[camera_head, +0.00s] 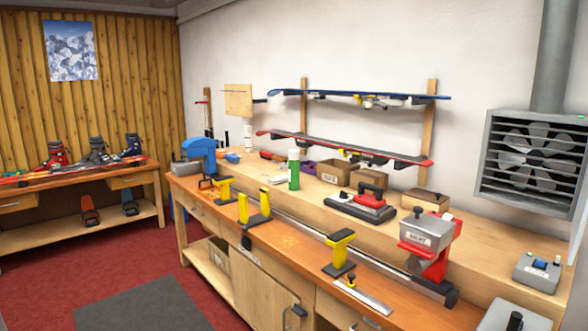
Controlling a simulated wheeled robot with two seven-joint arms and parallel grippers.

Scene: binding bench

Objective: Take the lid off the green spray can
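The green spray can (294,176) stands upright on the raised back shelf of the workbench, near the middle of the view. A white lid (293,154) sits on top of it. Neither of my grippers shows in the head view, and nothing is touching the can.
Cardboard boxes (334,172) and a purple bin stand right of the can. A red-and-black iron (371,197) lies farther right. Yellow ski vises (340,250) line the bench's front edge. A blue machine (201,150) stands left. Skis hang on the wall behind. Dark mat floor is clear.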

